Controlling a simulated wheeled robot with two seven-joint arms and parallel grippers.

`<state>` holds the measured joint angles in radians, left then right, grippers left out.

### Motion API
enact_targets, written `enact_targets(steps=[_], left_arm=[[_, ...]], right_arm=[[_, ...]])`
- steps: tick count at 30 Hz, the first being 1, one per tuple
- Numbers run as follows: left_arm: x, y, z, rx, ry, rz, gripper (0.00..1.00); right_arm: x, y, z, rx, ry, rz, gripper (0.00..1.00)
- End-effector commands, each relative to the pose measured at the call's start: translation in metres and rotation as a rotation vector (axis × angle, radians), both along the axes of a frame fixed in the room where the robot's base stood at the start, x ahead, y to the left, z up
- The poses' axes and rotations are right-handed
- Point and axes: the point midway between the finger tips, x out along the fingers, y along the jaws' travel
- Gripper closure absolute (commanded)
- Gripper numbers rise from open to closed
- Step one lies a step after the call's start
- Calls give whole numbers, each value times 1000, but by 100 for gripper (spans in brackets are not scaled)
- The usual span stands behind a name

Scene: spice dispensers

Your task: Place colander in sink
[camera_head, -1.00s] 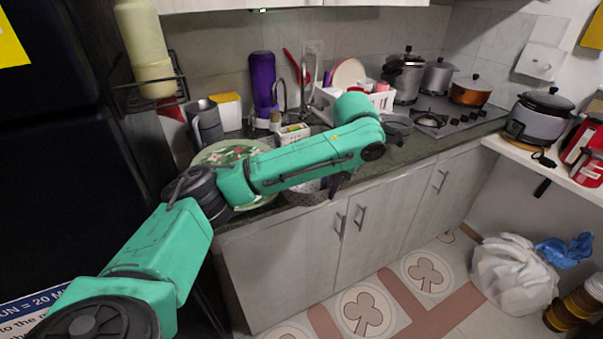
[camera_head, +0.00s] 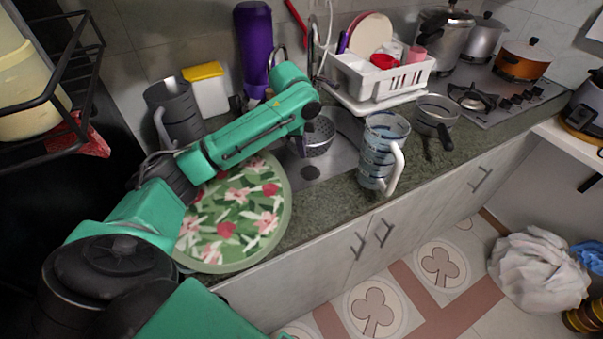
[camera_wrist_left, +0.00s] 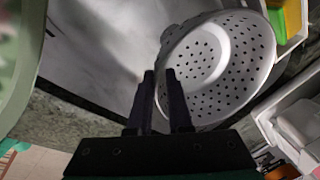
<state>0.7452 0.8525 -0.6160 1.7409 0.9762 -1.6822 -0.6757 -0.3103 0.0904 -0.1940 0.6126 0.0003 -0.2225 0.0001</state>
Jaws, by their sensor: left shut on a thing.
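The grey perforated colander (camera_head: 319,137) is over the metal sink (camera_head: 343,160), in the counter behind the floral tray. In the head view my left forearm hides part of it. In the left wrist view the colander (camera_wrist_left: 222,62) is tilted, with its holed inside showing. My left gripper (camera_head: 303,143) is at the colander's near-left side. In the wrist view its two dark fingers (camera_wrist_left: 160,82) are shut on the colander's rim. The smooth sink surface (camera_wrist_left: 105,45) lies beyond the fingers. I cannot tell whether the colander touches the sink bottom. My right gripper is not in view.
A round floral tray (camera_head: 235,215) lies on the counter below my left arm. A clear striped pitcher (camera_head: 380,150) and a small pan (camera_head: 435,115) stand right of the sink. A white dish rack (camera_head: 385,80) and purple bottle (camera_head: 254,45) stand behind.

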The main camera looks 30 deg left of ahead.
Motion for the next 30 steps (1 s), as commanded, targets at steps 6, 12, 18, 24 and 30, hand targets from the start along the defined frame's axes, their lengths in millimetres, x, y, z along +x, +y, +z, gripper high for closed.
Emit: enact_targets(steps=[6, 12, 18, 24, 30], left_arm=[[0, 0, -61, 0, 3, 1, 100], [0, 0, -94, 0, 2, 1, 100], [1, 1, -121, 0, -1, 1, 100], [1, 1, -121, 0, -2, 1, 100], [0, 1, -123, 0, 0, 2, 52]], right_arm=[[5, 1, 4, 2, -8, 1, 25], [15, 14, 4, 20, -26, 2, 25], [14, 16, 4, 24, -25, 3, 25], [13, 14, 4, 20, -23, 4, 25], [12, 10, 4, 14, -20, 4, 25]])
